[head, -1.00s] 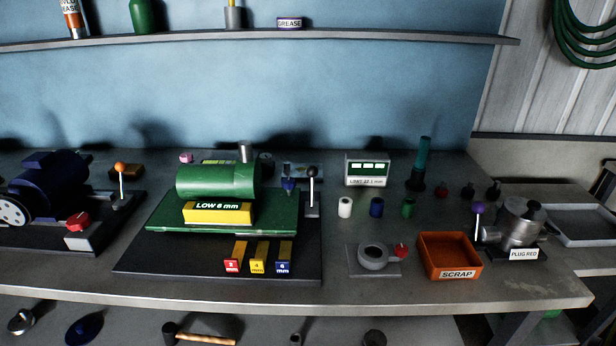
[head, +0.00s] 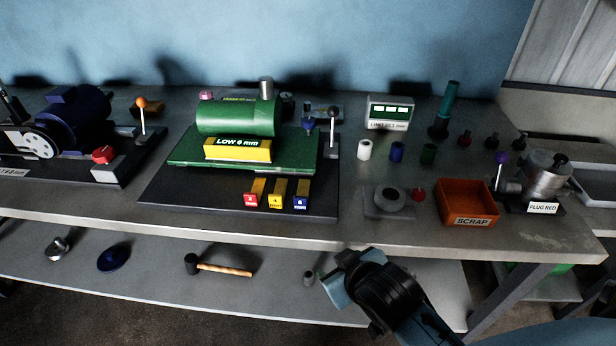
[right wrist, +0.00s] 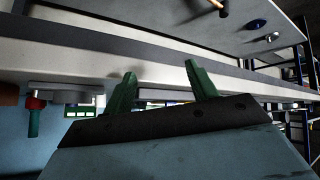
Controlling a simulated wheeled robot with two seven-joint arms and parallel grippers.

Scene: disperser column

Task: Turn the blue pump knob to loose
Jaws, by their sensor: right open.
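A dark blue pump (head: 75,118) stands at the left of the bench, with a red knob (head: 103,155) on a grey block in front of it. A small blue knob (head: 309,123) stands at the right end of the green machine (head: 240,117). I cannot read a loose or tight mark on either knob. My right gripper (head: 345,275) is in front of the bench edge, well right of and nearer than the blue pump. Its two green fingers are apart and empty in the right wrist view (right wrist: 160,88). My left gripper is not in view.
An orange-ball lever (head: 141,103) stands right of the blue pump, and a black-ball lever (head: 333,112) beside the green machine. Colored blocks (head: 276,201) lie in front of that machine. An orange scrap tray (head: 467,222) is at the right. A mallet (head: 222,268) lies on the lower shelf.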

